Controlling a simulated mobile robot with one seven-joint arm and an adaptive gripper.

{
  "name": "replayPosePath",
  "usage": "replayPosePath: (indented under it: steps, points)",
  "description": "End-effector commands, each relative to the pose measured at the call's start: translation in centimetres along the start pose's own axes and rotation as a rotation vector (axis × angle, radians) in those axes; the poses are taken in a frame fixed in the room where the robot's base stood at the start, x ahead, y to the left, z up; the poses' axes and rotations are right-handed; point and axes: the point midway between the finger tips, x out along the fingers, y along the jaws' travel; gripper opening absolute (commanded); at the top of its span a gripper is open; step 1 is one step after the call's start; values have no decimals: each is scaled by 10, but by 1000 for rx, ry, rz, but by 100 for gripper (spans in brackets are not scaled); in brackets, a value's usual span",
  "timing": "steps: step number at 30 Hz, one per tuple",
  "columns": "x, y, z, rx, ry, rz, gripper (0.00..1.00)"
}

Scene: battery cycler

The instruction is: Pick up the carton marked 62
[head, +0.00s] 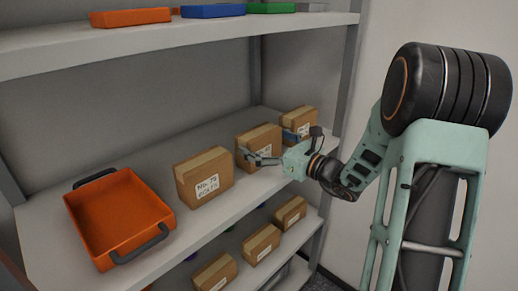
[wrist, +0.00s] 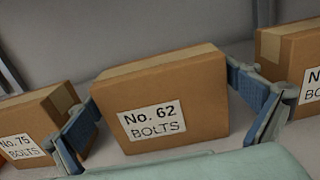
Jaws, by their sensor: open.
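The carton marked 62 (wrist: 165,98) is a brown box with a white label reading "No. 62 BOLTS", in the middle of the wrist view. In the head view the middle carton (head: 258,142) on the shelf stands at my gripper (head: 264,157), partly hidden by it. In the wrist view my gripper (wrist: 165,128) is open, with one finger at the carton's left side and one at its right. I cannot tell whether either finger touches it. The carton stands upright on the shelf.
A carton marked 75 (head: 204,177) stands to the left, also in the wrist view (wrist: 38,122). Another carton (head: 298,121) stands to the right, close to the right finger. An orange tray (head: 119,215) is at the shelf's left. An upper shelf (head: 180,38) is overhead.

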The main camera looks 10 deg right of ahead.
Motion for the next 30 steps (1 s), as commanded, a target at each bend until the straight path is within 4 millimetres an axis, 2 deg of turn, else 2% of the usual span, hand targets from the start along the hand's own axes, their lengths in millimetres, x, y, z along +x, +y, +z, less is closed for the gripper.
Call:
replayPosePath:
  steps: [3,8,21,30]
  points:
    - [8,0,0,1,-1,0,100]
    - [8,0,0,2,0,-1,100]
    - [8,0,0,1,0,-1,53]
    - [8,0,4,-1,-4,0,52]
